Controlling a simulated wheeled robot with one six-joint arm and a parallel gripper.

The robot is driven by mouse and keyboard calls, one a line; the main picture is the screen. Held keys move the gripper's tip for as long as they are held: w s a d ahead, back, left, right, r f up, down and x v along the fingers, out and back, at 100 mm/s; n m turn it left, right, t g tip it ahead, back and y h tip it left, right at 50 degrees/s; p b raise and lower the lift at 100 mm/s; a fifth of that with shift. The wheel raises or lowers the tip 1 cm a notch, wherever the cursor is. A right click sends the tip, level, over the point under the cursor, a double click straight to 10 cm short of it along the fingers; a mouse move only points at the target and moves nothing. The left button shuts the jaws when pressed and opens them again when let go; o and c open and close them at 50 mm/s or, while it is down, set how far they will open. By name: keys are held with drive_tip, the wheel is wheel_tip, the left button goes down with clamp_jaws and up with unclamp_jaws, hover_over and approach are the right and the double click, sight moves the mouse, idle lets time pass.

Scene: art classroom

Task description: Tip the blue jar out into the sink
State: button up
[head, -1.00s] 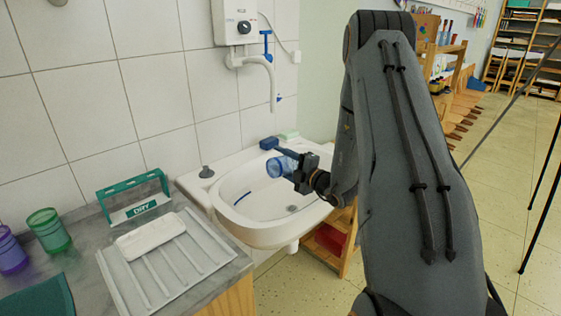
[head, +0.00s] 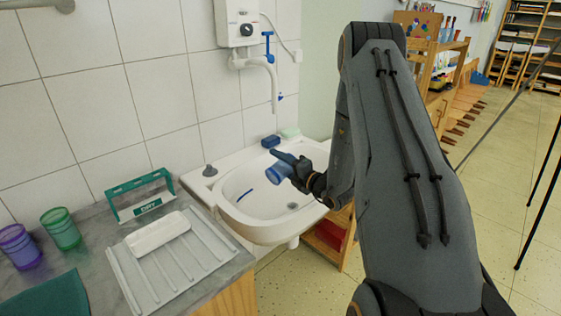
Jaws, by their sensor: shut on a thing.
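The blue jar (head: 276,170) is held over the white sink (head: 232,217), in the upper right part of the basin. It is tilted well over, with its lower-left end pointing down toward the basin. My gripper (head: 295,167) is shut on the jar from the right side. The jar's far side and part of its body are hidden by the gripper. I cannot make out any liquid leaving the jar. A thin blue streak or object (head: 244,195) lies in the basin to the left of the jar.
A blue block (head: 271,142) and a pale green one (head: 290,133) sit on the sink's back rim. A spout (head: 272,85) hangs above. Left, the counter holds a ribbed drainer (head: 205,249), a green DIRTY holder (head: 137,210), a green cup (head: 61,229) and a purple cup (head: 19,246).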

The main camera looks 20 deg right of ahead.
drive_tip(key=n+b, duration=0.1)
drive_tip(key=n, duration=0.4)
drive_tip(key=r+n+b, duration=0.1)
drive_tip(key=n+b, duration=0.1)
drive_tip(key=n, duration=0.3)
drive_tip(key=n+b, duration=0.2)
drive_tip(key=n, duration=0.2)
drive_tip(key=shift+d+r+n, duration=0.25)
drive_tip(key=shift+r+n, duration=0.15)
